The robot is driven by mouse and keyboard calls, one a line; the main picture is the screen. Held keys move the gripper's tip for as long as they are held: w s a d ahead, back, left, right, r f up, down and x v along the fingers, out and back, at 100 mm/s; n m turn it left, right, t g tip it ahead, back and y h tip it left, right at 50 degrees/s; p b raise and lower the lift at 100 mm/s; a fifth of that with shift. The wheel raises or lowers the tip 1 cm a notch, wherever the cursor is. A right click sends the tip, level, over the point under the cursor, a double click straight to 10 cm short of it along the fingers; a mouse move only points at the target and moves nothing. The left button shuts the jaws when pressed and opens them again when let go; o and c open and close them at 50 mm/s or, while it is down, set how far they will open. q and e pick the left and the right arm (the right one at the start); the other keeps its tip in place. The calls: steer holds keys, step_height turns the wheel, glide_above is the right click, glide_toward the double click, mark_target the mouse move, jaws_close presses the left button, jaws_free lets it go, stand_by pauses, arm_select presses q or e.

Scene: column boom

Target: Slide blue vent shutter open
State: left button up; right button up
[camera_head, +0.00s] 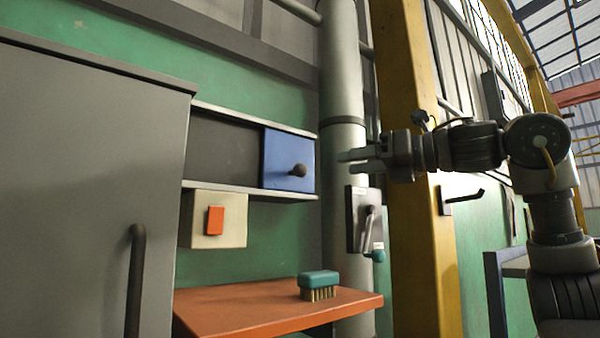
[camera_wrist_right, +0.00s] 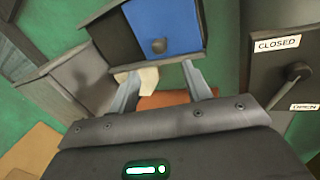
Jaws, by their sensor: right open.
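The blue vent shutter (camera_head: 279,148) sits at the right end of its two pale horizontal rails on the green wall. A dark recess (camera_head: 222,146) shows to its left. Its round dark knob (camera_head: 298,171) is on the shutter's lower right part. In the right wrist view the shutter (camera_wrist_right: 176,18) and knob (camera_wrist_right: 158,46) appear beyond the fingertips. My right gripper (camera_head: 346,162) is open, with its fingers pointing left, to the right of the knob in the head view. In the wrist view the gap between its fingers (camera_wrist_right: 160,82) looks empty. My left gripper is out of view.
A grey cabinet (camera_head: 75,190) with a bar handle stands at left. A cream box with an orange switch (camera_head: 215,221) is below the rails. An orange shelf (camera_head: 250,310) holds a teal brush (camera_head: 319,281). A lever panel (camera_head: 355,205), grey pipe (camera_head: 343,75) and yellow column (camera_head: 408,240) are at right.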

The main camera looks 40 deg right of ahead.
mark_target(306, 169)
steer(key=p+x, duration=0.2)
steer(key=x, duration=0.7)
steer(key=shift+w, duration=0.1)
steer(key=shift+w+a+p, duration=0.15)
steer(key=shift+w+p, duration=0.1)
steer(key=shift+p, duration=0.1)
steer(key=shift+w+a+f, duration=0.1)
steer(key=shift+w+a, duration=0.05)
steer(key=shift+w, duration=0.4)
steer(key=shift+s, duration=0.1)
jaws_close()
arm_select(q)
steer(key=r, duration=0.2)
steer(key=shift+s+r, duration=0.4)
arm_select(e)
steer(key=shift+a, duration=0.1)
